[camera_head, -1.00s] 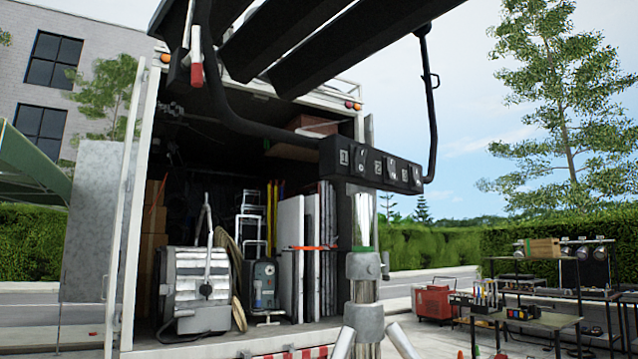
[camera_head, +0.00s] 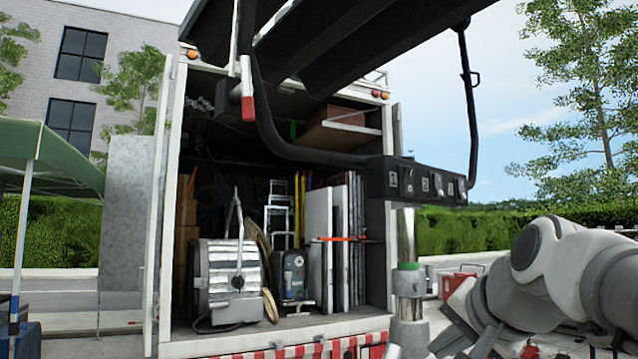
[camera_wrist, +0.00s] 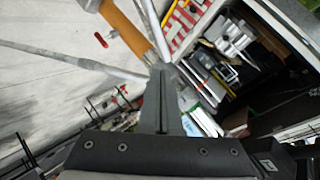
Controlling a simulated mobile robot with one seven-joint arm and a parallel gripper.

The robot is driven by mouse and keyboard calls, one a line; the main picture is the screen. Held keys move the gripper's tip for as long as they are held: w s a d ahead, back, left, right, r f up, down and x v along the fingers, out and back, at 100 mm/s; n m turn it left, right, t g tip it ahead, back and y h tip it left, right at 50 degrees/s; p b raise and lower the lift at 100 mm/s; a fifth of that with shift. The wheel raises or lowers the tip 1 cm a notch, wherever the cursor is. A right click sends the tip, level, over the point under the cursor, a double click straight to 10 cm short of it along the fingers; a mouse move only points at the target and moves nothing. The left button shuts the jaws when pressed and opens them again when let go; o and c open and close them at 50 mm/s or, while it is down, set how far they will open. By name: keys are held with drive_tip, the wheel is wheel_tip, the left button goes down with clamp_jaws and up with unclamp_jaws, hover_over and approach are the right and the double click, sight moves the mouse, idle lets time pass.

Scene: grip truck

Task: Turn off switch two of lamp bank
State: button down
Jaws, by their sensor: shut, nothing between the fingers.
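The lamp bank (camera_head: 345,45) hangs overhead as dark panels in a black frame. Its black switch box (camera_head: 400,167) is right of centre in the head view, with white number labels and rocker switches along its face. Switch two (camera_head: 438,186) appears to be the rocker just right of the label 2; its on or off position is too small to tell. My gripper (camera_wrist: 161,75) shows in the wrist view with its fingers together and nothing between them. In the head view my arm is at the lower right, below and right of the box, apart from it.
A metal stand (camera_head: 407,280) rises just below the switch box. The open truck (camera_head: 300,340) behind holds a big lamp (camera_head: 228,280), a generator-like unit (camera_head: 291,275) and white boards (camera_head: 318,250). Open air lies between my arm and the box.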

drive_tip(key=w+d+r+m+t+h+p, duration=0.2)
drive_tip(key=d+r+m, duration=0.2)
drive_tip(key=r, duration=0.8)
drive_tip(key=w+d+r+m+t+h+p, duration=0.1)
drive_tip(key=w+d+r+m+t+p, duration=0.1)
drive_tip(key=d+r, duration=0.6)
wheel_tip(320, 180, up, 4)
drive_tip(key=w+m+t, duration=0.1)
drive_tip(key=m, duration=0.1)
drive_tip(key=shift+w+d+r+m+h, duration=0.2)
drive_tip(key=shift+w+d+m+h, duration=0.05)
drive_tip(key=shift+w+m+h, duration=0.15)
drive_tip(key=shift+w, duration=0.1)
